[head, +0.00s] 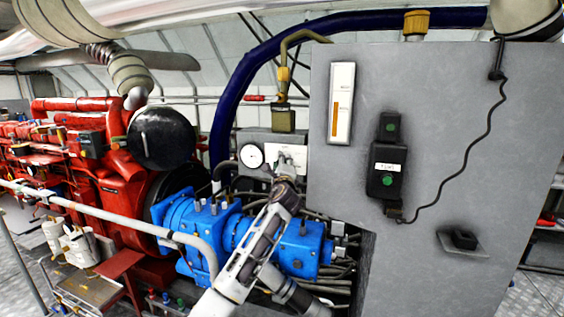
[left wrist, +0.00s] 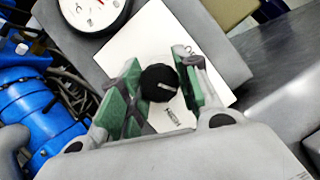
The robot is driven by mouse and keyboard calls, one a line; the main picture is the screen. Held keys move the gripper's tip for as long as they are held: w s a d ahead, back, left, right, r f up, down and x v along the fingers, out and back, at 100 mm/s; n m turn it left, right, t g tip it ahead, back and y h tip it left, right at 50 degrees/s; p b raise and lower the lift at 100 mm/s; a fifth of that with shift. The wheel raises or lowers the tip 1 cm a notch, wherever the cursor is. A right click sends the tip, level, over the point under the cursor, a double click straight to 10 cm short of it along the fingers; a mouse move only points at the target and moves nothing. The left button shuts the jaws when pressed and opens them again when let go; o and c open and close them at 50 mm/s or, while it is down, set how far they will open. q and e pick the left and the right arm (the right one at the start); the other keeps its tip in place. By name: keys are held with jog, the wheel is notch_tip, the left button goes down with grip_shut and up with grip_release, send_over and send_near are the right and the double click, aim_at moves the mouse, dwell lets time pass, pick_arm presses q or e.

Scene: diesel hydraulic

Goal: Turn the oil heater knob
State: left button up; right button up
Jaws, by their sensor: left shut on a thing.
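The oil heater knob (left wrist: 159,83) is round and black with a pale line mark. It sits on a white label plate (left wrist: 150,40) in the left wrist view. My left gripper (left wrist: 160,90) has its green-padded fingers on either side of the knob and is shut on it. In the head view my left gripper (head: 287,165) is at the white plate (head: 291,152), beside a round gauge (head: 250,156); the knob is hidden there. My right gripper is not in view.
A large grey cabinet panel (head: 430,100) stands close to the right, with a black switch box (head: 386,170) on it. Blue machinery (head: 300,248) lies under my left arm. A white handrail (head: 100,212) and red engine (head: 110,185) are at the left.

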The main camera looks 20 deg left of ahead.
pick_arm(q)
jog(key=shift+r+n+g+p, duration=0.1)
jog(key=shift+n+g+p, duration=0.4)
jog(key=shift+n, duration=0.5)
jog(key=n+g+p, duration=0.1)
jog(key=n, duration=0.1)
jog(key=shift+n+p, duration=0.35)
jog(key=shift+n, duration=0.05)
jog(key=shift+n+g+h+p, duration=0.3)
jog(key=shift+n+g+p, duration=0.1)
jog(key=shift+n+p, duration=0.6)
jog(key=n+p, duration=0.2)
jog(key=shift+n+g+h, duration=0.3)
jog(key=shift+g+h, duration=0.1)
jog(key=shift+n+p, duration=0.35)
jog(key=shift+n, duration=0.05)
jog(key=shift+f, duration=0.2)
